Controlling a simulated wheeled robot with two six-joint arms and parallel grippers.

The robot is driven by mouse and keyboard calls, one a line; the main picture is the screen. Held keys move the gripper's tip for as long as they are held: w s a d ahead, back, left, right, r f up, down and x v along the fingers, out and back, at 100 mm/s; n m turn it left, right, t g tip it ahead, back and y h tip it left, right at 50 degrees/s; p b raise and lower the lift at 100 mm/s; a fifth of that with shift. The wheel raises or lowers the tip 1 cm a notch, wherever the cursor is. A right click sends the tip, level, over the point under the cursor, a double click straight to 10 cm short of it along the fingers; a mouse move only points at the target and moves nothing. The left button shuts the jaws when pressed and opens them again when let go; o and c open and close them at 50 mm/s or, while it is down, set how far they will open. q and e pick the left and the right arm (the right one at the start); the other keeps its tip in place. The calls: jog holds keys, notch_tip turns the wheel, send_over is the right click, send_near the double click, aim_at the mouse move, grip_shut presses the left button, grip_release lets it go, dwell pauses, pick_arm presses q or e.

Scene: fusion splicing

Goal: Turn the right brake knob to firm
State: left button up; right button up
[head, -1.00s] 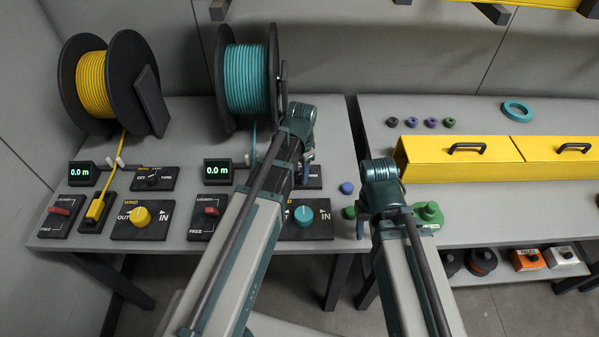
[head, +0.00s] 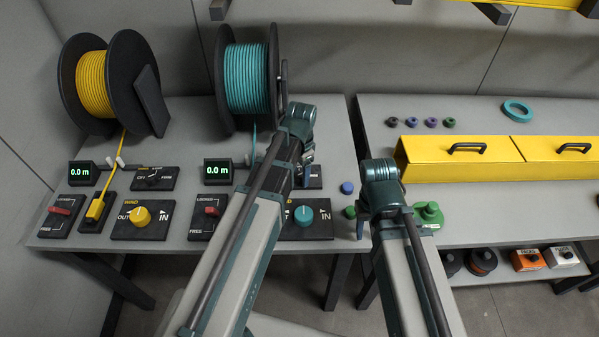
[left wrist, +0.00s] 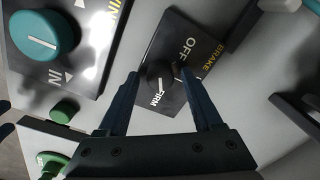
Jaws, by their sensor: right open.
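The right brake panel (head: 316,184) is mostly hidden behind my left arm in the head view. In the left wrist view the black brake panel (left wrist: 205,50) is marked OFF and FIRM, with a round black knob (left wrist: 154,74) on it. My left gripper (head: 306,178) is over this panel. In the left wrist view the left gripper (left wrist: 157,72) has one finger on each side of the knob, very close to it; I cannot tell whether both touch.
A teal wind knob (head: 304,215) stands in front of the brake panel. The teal spool (head: 247,80) and a 0.0 m display (head: 217,171) are behind and left. A yellow box (head: 462,160) lies right.

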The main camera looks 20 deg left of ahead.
aim_at(300, 176)
pick_arm(q)
jog(key=shift+r, duration=0.15)
pick_arm(e)
jog(key=shift+r, duration=0.15)
pick_arm(q)
notch_tip(300, 176, up, 14)
jog(key=p, duration=1.4)
jog(key=shift+s+d+f, duration=0.15)
jog(key=shift+d+f, duration=0.05)
pick_arm(e)
notch_tip(300, 176, up, 14)
jog(key=shift+f, duration=0.2)
pick_arm(q)
jog(key=shift+f, duration=0.1)
jog(key=s+d+n+y, duration=0.1)
jog(key=s+d+n, duration=0.3)
jog(key=s+d, duration=0.6)
jog(key=s, duration=0.4)
jog(key=shift+n+g, duration=0.3)
